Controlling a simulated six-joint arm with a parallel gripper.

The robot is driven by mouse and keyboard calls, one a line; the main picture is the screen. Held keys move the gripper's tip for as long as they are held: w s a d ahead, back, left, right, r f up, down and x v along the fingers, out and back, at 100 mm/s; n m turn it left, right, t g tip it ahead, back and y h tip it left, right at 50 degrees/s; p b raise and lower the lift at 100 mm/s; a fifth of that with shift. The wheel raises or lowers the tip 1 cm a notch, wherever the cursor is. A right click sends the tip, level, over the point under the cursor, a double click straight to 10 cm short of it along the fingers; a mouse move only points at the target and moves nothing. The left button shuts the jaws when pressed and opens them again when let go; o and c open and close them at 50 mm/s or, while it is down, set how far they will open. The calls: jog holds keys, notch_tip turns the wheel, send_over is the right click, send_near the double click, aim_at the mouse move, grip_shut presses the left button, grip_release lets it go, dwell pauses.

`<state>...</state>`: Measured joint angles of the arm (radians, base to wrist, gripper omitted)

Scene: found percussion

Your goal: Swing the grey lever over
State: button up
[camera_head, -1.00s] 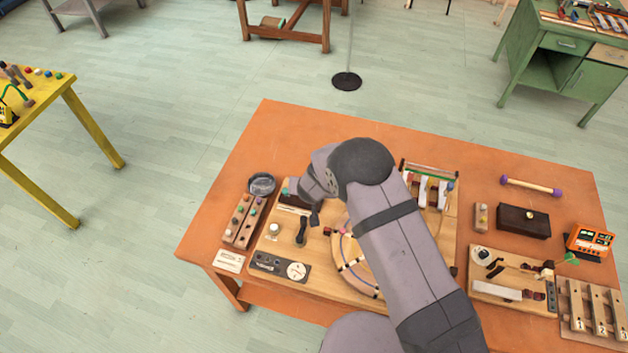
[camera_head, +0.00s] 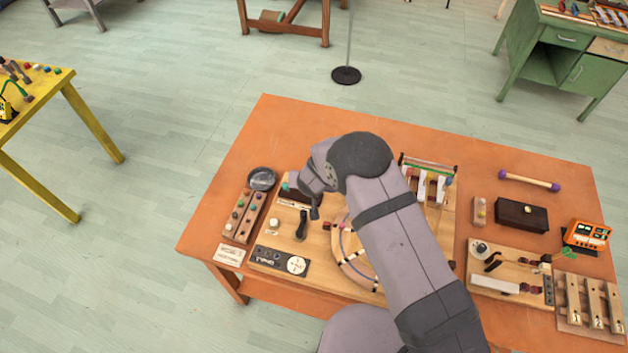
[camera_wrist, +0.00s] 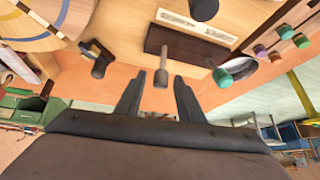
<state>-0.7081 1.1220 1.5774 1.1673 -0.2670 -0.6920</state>
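The grey lever (camera_wrist: 161,66) shows in the wrist view as a short stem with a rounded grey end, standing at a dark brown block (camera_wrist: 190,45). My gripper (camera_wrist: 158,80) is open, with one finger on each side of the lever's end. I cannot tell whether either finger touches it. A second lever with a teal end (camera_wrist: 222,75) stands to the right on the same block. In the head view my gripper (camera_head: 315,212) is over the wooden board, beside the dark block (camera_head: 291,201), and my arm hides the grey lever there.
A black lever (camera_wrist: 100,62) lies to the left in the wrist view. The round dial (camera_head: 352,280) is partly under my arm. A rack with coloured knobs (camera_head: 243,215) and a dark round dish (camera_head: 262,179) stand left of the board. The orange table's far strip (camera_head: 290,125) is clear.

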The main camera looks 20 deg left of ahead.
jog(key=b+v, duration=0.1)
jog(key=v, duration=0.6)
dwell(0.3)
jog(key=w+d+m+t+b, duration=0.1)
jog(key=w+d+m+b, duration=0.1)
jog(key=w+d+b, duration=0.35)
jog(key=w+a+r+n+t+y+b, duration=0.1)
jog(key=w+a+r+n+y+b, duration=0.15)
jog(key=w+r+b, duration=0.3)
jog(key=s+f+n+g, duration=0.1)
jog(key=s+g, duration=0.1)
jog(key=s, duration=0.1)
jog(key=s+n+g, duration=0.1)
jog(key=s, duration=0.2)
jog(key=s+a+f+n+g+p, duration=0.1)
jog(key=s+g, duration=0.1)
jog(key=s, duration=0.1)
jog(key=shift+s+f+n+g+h, duration=0.3)
jog(key=shift+s+n+h, duration=0.05)
jog(key=shift+s, duration=0.05)
